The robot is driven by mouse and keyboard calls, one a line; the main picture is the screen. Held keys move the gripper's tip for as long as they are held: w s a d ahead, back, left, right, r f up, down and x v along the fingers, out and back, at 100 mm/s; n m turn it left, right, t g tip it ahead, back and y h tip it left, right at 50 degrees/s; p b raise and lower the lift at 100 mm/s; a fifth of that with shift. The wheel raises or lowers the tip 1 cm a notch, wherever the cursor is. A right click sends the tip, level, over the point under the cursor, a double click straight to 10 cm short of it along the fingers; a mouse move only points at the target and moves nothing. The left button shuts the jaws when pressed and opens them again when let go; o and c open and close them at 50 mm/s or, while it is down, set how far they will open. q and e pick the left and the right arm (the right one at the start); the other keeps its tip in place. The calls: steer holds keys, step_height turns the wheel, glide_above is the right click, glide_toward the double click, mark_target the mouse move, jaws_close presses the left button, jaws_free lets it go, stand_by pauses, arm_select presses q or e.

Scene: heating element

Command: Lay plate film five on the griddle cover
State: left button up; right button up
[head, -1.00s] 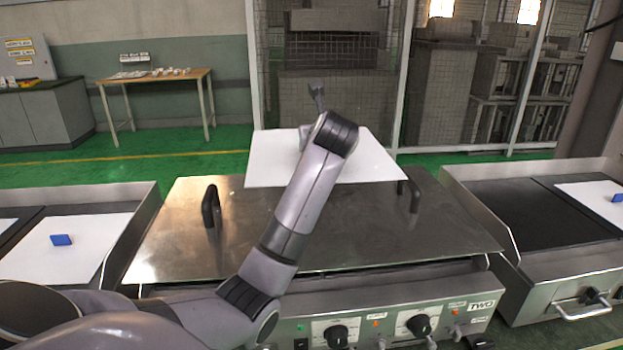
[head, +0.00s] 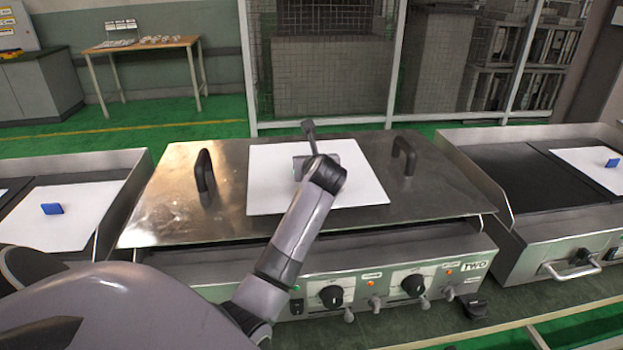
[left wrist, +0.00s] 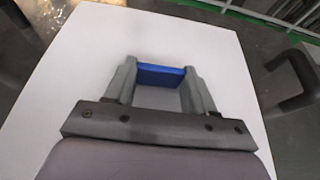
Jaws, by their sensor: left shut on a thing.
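The white plate film (head: 345,190) is at the middle of the steel griddle cover (head: 440,187), between the cover's two black handles. I cannot tell whether it touches the cover or hangs just above it. In the left wrist view the film (left wrist: 225,75) fills most of the picture, and its blue grip tab (left wrist: 161,75) sits between my fingers. My left gripper (left wrist: 160,78) is shut on that tab. In the head view my left gripper (head: 302,165) is partly hidden by my wrist. My right gripper is not in view.
The cover's handles stand up left (head: 204,176) and right (head: 404,155) of the film. A griddle on each side carries another white film with a blue tab, one at left (head: 85,225) and one at right (head: 580,158). Knobs line the front panel (head: 395,275).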

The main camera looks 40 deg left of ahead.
arm_select(q)
step_height(320, 180, down, 4)
steer(key=shift+f, duration=0.1)
steer(key=o, duration=1.2)
steer(key=shift+f, duration=0.1)
steer(key=shift+c, duration=0.2)
steer(key=shift+s+d+r, duration=0.1)
steer(key=shift+d+r, duration=0.05)
steer(key=shift+r, duration=0.1)
steer(key=p+v, duration=0.1)
steer(key=v, duration=1)
steer(key=shift+s+d+r, duration=0.15)
steer(key=shift+s+d, duration=0.05)
steer(key=shift+d, duration=0.05)
